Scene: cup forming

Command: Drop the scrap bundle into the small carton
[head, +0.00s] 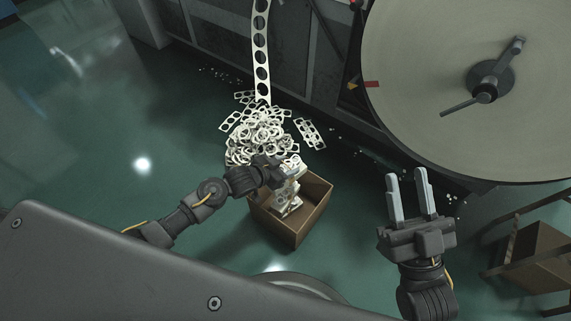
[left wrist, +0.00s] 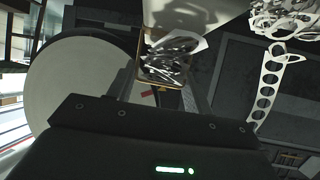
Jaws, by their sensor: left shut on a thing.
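The small carton (head: 311,216) is an open brown box on the floor, in the middle of the head view. My left gripper (head: 280,172) is over the carton's far left part and is shut on the scrap bundle (head: 287,193), a pale clump of punched strip. The bundle overlaps the carton's opening; how far it hangs above or inside cannot be told. In the left wrist view the bundle (left wrist: 172,60) shows between the fingers. My right gripper (head: 411,195) is open and empty, to the right of the carton, fingers pointing away.
A heap of punched scrap (head: 262,135) lies behind the carton, under a hanging perforated strip (head: 262,55). A large pale reel (head: 450,85) stands at the upper right. A brown box on a frame (head: 540,255) is at the right edge. The green floor at left is mostly clear.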

